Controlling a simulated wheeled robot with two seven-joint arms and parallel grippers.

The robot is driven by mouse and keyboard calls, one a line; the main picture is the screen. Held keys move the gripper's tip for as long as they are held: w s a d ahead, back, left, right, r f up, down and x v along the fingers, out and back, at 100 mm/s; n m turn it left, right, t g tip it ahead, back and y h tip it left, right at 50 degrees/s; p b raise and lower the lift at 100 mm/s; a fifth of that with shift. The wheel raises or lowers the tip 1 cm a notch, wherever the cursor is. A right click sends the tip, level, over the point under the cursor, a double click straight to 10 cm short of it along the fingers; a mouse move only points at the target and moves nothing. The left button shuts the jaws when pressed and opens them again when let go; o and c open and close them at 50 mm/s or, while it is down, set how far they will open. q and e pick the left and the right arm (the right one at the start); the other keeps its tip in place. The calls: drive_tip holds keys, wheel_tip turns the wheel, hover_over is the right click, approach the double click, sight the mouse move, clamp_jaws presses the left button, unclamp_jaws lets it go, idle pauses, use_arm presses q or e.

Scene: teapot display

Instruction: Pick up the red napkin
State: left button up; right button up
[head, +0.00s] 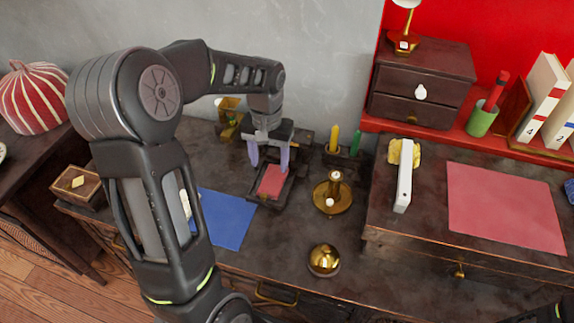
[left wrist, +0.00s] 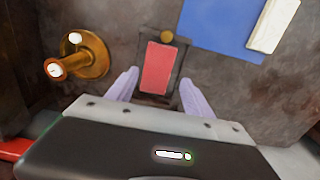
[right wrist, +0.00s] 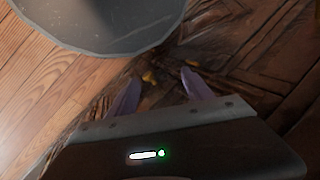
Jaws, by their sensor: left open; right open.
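A small flat red piece, seemingly the folded red napkin (head: 272,182), lies in a dark holder (head: 258,199) on the dark desk. It also shows in the left wrist view (left wrist: 157,67), between my fingertips in the picture. My left gripper (head: 269,162) points down above the holder, open and empty, its pale fingers on either side of the red piece as seen from my head. Whether they touch it I cannot tell. A larger flat red sheet (head: 505,207) lies on the raised right part of the desk. My right gripper (right wrist: 160,80) is open and empty.
A blue sheet (head: 228,218) lies to the left. Yellow and green candles (head: 334,138) stand behind. A white object (head: 404,180) stands on the raised part.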

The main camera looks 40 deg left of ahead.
sight(272, 182)
use_arm(q)
drive_tip(key=shift+w, duration=0.25)
drive_tip(key=shift+s, duration=0.1)
drive_tip(key=shift+f, duration=1.25)
wheel_tip(272, 182, down, 5)
drive_tip(key=shift+f, duration=0.15)
drive_tip(key=shift+c, duration=0.2)
